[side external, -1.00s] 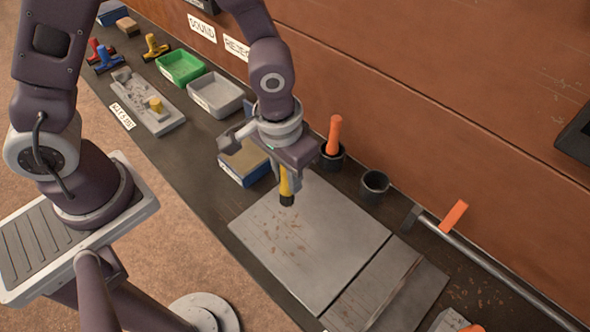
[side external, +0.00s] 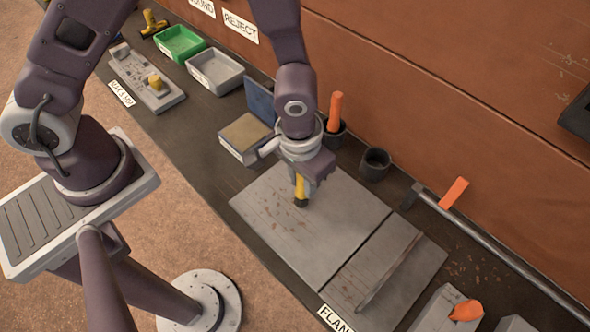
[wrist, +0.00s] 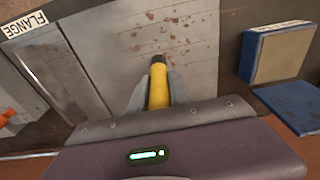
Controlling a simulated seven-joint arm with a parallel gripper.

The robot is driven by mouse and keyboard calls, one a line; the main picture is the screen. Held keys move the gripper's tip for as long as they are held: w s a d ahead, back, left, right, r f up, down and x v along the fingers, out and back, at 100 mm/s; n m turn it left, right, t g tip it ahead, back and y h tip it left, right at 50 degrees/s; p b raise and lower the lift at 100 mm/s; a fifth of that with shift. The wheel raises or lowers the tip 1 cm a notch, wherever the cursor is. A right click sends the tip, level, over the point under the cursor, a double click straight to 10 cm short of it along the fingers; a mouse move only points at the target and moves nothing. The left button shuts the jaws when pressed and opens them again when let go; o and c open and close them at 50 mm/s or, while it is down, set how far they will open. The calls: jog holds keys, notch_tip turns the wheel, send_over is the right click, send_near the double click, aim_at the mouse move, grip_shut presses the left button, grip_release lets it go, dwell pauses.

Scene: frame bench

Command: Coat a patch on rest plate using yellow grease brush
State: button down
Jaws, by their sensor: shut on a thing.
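The rest plate appears to be the large flat grey plate (side external: 335,235), with brown flecks and scratches on its left part; it also shows in the wrist view (wrist: 195,75). My gripper (side external: 302,178) is over its far part, shut on the yellow brush (side external: 300,188). The brush points down, its dark tip over the flecked area; I cannot tell if the tip touches the plate. In the wrist view the brush (wrist: 158,88) stands between my gripper's fingers (wrist: 157,98). No coated patch is clearly visible.
An open blue box with a tan pad (side external: 245,136) stands beyond the plate. A ridged grey plate (side external: 365,280) adjoins it at right. Two dark cups, one holding an orange-handled tool (side external: 335,112), and a metal rail (side external: 490,262) line the wall side.

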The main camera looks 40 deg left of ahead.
jog(key=shift+d+f, duration=0.1)
jog(key=shift+d, duration=3.35)
jog(key=shift+w, duration=0.5)
jog(key=shift+a, duration=5.3)
jog(key=shift+w+a, duration=0.15)
jog(key=shift+w, duration=0.45)
jog(key=shift+d, duration=5.4)
notch_tip(320, 180, up, 8)
jog(key=shift+s+a, duration=0.1)
jog(key=shift+a, duration=0.05)
